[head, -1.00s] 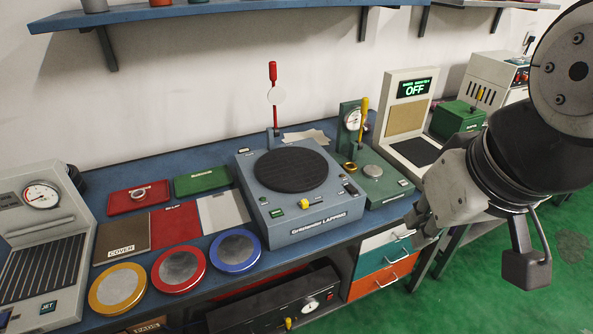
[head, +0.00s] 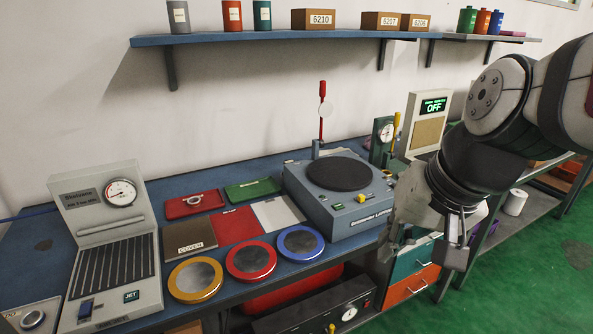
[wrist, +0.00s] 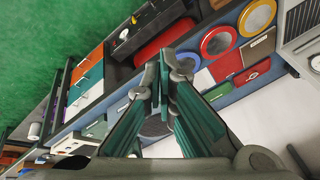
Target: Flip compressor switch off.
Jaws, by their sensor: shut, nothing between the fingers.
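A dark unit (head: 315,308) sits on the low shelf under the bench, with a round gauge (head: 349,314) and a small yellow lever (head: 331,328) on its front. It looks like the compressor, but I read no label saying so. It also shows in the wrist view (wrist: 150,28) near the top. Which part is its switch, and how that is set, is too small to tell. My gripper (head: 386,248) hangs in front of the bench's right part, right of and above this unit and apart from it. In the wrist view its fingers (wrist: 164,72) are together and empty.
The lapping machine (head: 345,205) stands on the bench behind my gripper. A grey gauge station (head: 112,250) stands at the left. Three ringed discs (head: 250,260) line the front edge. Drawers (head: 410,283) are under the bench at right. The green floor (head: 520,280) is clear.

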